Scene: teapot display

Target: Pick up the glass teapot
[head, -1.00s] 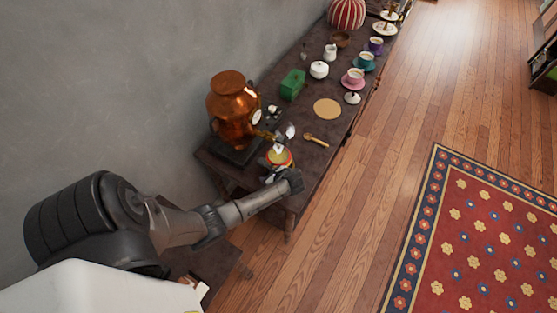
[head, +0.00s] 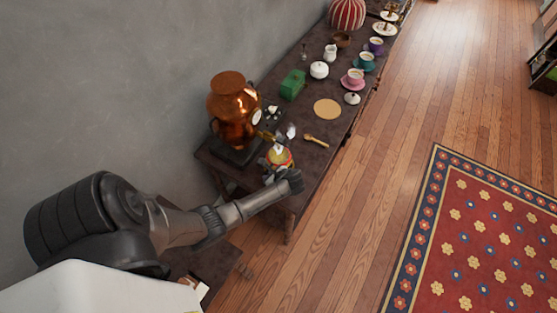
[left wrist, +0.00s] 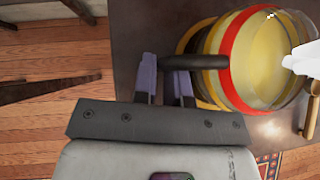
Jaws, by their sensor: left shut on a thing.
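The glass teapot (head: 281,157) is at the near end of the dark table in the head view, with yellow and red bands round its body. It also shows large at the upper right of the left wrist view (left wrist: 243,62). Its dark handle (left wrist: 208,62) points toward my left gripper (left wrist: 167,80), whose two pale purple fingers are shut on it. In the head view the left gripper (head: 272,172) is beside the teapot and partly hides it. I cannot tell whether the teapot's base touches the table. My right gripper is not in view.
A copper samovar (head: 233,112) stands close behind the teapot, by the wall. A wooden spoon (head: 316,140), a round tan mat (head: 327,109), a green box (head: 292,85) and several cups lie farther along the table (head: 305,165). Open floor lies to the right.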

